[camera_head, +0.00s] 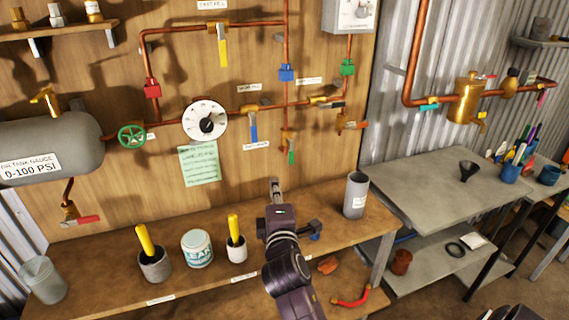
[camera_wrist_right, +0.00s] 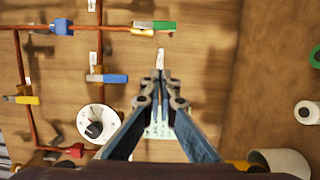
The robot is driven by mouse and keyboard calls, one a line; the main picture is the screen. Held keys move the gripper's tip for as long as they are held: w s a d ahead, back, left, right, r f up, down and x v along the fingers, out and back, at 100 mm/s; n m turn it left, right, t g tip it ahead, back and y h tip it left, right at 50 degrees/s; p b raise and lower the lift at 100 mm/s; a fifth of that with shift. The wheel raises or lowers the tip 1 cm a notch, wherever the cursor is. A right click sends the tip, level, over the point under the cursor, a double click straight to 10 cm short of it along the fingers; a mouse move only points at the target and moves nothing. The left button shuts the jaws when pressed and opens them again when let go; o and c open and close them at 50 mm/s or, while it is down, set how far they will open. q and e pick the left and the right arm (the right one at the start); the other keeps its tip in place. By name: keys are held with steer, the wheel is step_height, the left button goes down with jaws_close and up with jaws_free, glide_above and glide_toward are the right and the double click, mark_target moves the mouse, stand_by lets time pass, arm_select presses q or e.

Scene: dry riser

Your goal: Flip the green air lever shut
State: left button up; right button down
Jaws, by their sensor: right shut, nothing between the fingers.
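The green lever (camera_head: 291,157) hangs straight down from a small brass valve (camera_head: 288,137) at the lower end of a vertical copper pipe on the wooden panel. The green lever also shows in the right wrist view (camera_wrist_right: 165,25), where the panel appears turned sideways. My right gripper (camera_head: 275,184) is shut and empty, pointing up at the panel. In the head view its tips are below and slightly left of the lever, with a visible gap. In the right wrist view the fingertips (camera_wrist_right: 160,74) are also apart from the lever. My left gripper is out of view.
A blue lever (camera_head: 253,127) hangs left of the green one, and a brass valve (camera_head: 350,125) sits to the right. The dial gauge (camera_head: 205,121) and a green note (camera_head: 199,164) are further left. A grey cylinder (camera_head: 355,196) stands on the bench right of my arm.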

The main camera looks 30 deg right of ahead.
mark_target(290, 152)
steer(key=w+d+p, duration=0.4)
steer(key=w+d, duration=0.4)
steer(key=shift+d, duration=0.25)
